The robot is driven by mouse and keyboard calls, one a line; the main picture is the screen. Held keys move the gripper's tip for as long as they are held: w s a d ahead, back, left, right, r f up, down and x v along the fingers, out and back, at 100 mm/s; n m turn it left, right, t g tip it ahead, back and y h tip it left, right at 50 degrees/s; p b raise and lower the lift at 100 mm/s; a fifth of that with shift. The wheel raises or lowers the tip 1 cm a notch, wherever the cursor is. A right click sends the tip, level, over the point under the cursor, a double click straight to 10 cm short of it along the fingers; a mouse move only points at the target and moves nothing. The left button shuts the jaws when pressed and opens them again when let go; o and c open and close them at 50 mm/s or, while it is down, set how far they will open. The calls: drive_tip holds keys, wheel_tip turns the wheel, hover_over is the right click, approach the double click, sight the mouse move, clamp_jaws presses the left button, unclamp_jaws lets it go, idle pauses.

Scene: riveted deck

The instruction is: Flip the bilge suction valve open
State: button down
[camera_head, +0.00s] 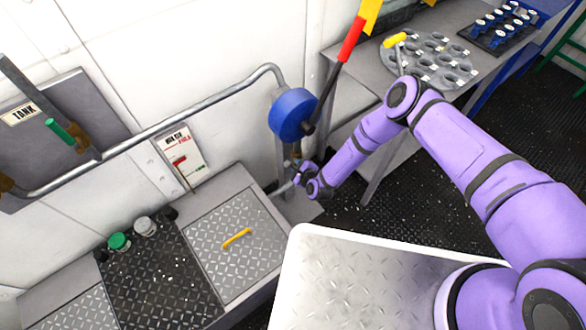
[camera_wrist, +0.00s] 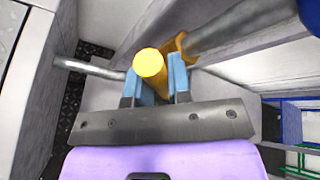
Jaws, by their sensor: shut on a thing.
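My gripper (camera_wrist: 157,82) has its two blue fingers shut around a yellow round-ended handle (camera_wrist: 150,65) in the wrist view. An orange-yellow fitting (camera_wrist: 178,46) sits just behind the handle on a grey pipe (camera_wrist: 235,25). In the head view my gripper (camera_head: 300,173) is low beside the pipework, below a blue round body (camera_head: 293,114). The held handle is mostly hidden there. I cannot read a label naming the bilge suction valve, and the handle's angle to the pipe is unclear.
A long lever with a red and yellow grip (camera_head: 350,40) rises from the blue body. A green-handled lever (camera_head: 60,132) is by the tank panel (camera_head: 75,90). A bench (camera_head: 345,72) carries a grey tray (camera_head: 430,62). A plated hatch (camera_head: 215,260) lies front left.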

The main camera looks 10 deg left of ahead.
drive_tip(key=w+d+m+g, duration=0.1)
drive_tip(key=w+r+m+y, duration=0.1)
drive_tip(key=m, duration=0.1)
drive_tip(key=shift+d+r+g, duration=0.25)
drive_tip(key=shift+d+g, duration=0.15)
drive_tip(key=shift+w+d+r+m+g+y, duration=0.2)
drive_tip(key=shift+w+d+m+g+y, duration=0.6)
drive_tip(key=shift+w+m+y, duration=0.3)
drive_tip(key=shift+s, duration=0.1)
drive_tip(key=c, duration=1.1)
unclamp_jaws()
drive_tip(key=shift+o, duration=0.2)
drive_tip(key=shift+s, duration=0.1)
drive_tip(key=v, duration=1)
drive_tip(key=shift+s+d+r, duration=0.15)
drive_tip(key=shift+d+r, duration=0.05)
drive_tip(key=shift+d, duration=0.05)
